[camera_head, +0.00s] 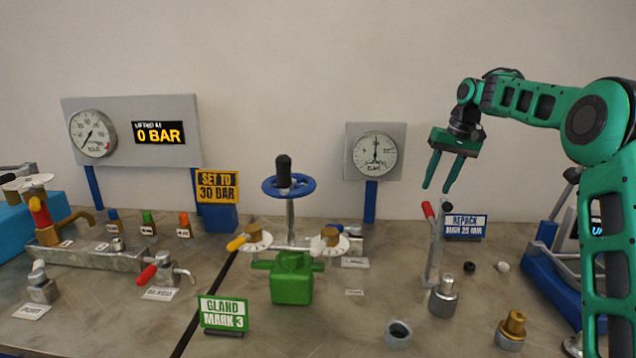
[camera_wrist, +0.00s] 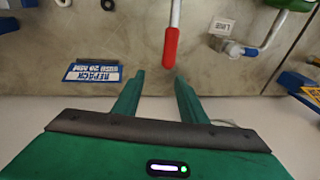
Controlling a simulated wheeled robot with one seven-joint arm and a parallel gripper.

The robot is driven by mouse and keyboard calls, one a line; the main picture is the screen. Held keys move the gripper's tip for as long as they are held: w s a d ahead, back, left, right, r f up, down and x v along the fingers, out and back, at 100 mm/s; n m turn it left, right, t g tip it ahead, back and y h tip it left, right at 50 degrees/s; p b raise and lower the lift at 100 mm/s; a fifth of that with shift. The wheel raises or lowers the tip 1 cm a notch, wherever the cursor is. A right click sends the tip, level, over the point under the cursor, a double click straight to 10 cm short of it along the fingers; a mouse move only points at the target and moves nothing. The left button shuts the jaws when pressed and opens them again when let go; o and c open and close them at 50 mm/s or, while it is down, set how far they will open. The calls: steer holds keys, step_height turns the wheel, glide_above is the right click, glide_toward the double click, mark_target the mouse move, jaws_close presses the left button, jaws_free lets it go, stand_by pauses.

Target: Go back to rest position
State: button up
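My gripper (camera_head: 440,187) is green, raised above the right half of the bench, with its fingers pointing down. It is open and holds nothing. In the wrist view its two fingers (camera_wrist: 157,95) stand apart with bare bench between them. A red-handled lever (camera_head: 428,210) stands on a metal fitting just below and left of the fingers. The red grip also shows in the wrist view (camera_wrist: 171,48), beyond the fingertips and apart from them.
A blue "REPACK" sign (camera_head: 465,226) stands below my gripper. A green valve (camera_head: 291,280) with a blue handwheel (camera_head: 287,186) stands mid-bench. A dial gauge (camera_head: 375,154) is behind. Small loose parts, including a brass fitting (camera_head: 512,328), lie front right. The air around my gripper is clear.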

steer(key=s+d+f+m+g+h, duration=0.1)
steer(key=s+d+m, duration=0.15)
steer(key=s, duration=1.25)
steer(key=s+d+f+m+h, duration=0.1)
steer(key=s+d, duration=0.3)
steer(key=s, duration=1)
steer(key=s+f+m, duration=0.1)
steer(key=s+f, duration=0.4)
steer(key=s, duration=0.7)
steer(key=s+f, duration=0.5)
steer(key=s, duration=0.8)
steer(key=shift+f+m+g, duration=0.15)
steer(key=shift+m+g, duration=0.2)
steer(key=shift+g, duration=0.05)
steer(key=shift+w+f, duration=0.25)
steer(key=shift+w, duration=0.4)
